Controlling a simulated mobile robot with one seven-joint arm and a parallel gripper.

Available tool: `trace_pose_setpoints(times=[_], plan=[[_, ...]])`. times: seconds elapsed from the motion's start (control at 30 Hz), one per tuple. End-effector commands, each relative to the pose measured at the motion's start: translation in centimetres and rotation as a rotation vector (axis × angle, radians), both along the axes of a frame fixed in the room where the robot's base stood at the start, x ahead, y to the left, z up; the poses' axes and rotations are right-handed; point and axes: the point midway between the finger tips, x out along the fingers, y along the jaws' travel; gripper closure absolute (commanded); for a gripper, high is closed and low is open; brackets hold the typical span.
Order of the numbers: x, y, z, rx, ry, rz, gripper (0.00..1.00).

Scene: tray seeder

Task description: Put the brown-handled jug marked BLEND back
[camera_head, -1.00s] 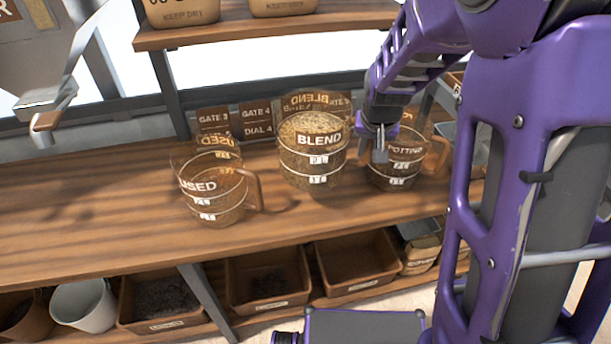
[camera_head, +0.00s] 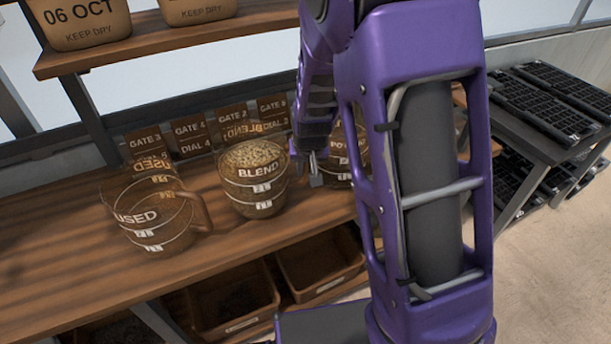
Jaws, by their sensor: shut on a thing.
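The jug marked BLEND (camera_head: 252,190) is clear, with white level labels, and is full of a tan grainy mix. It looks upright on the wooden bench, between the jug marked USED and the one marked POT. My gripper (camera_head: 315,172) is at its right side, pointing down, and is shut on it. The jug's handle is not visible, so the exact grip is hidden.
The empty USED jug (camera_head: 150,232) stands to the left, its brown handle towards BLEND. The POT jug (camera_head: 338,165) is close behind my gripper, partly hidden by my arm. Gate and dial cards (camera_head: 192,137) stand behind. The bench front (camera_head: 75,265) is clear.

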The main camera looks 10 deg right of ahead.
Motion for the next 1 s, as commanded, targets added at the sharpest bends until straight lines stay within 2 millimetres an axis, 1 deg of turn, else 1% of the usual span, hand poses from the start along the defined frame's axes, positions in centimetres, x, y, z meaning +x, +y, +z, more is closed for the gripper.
trace_pose_setpoints(times=[0.03,0.13,0.37,0.53,0.57,0.7,1.0], plan=[[0.0,0.0,-0.9,0.001,0.000,-0.002,1.00],[0.1,0.0,-1.8,0.001,-0.002,-0.001,1.00],[0.1,0.0,-1.7,0.001,-0.003,-0.001,1.00],[0.1,0.0,-2.2,0.001,-0.003,-0.001,1.00],[0.0,0.0,-2.2,0.000,0.001,0.001,0.73],[0.0,0.0,-2.2,0.000,0.001,0.001,0.48],[0.0,0.0,-2.1,0.000,0.001,0.001,0.48]])
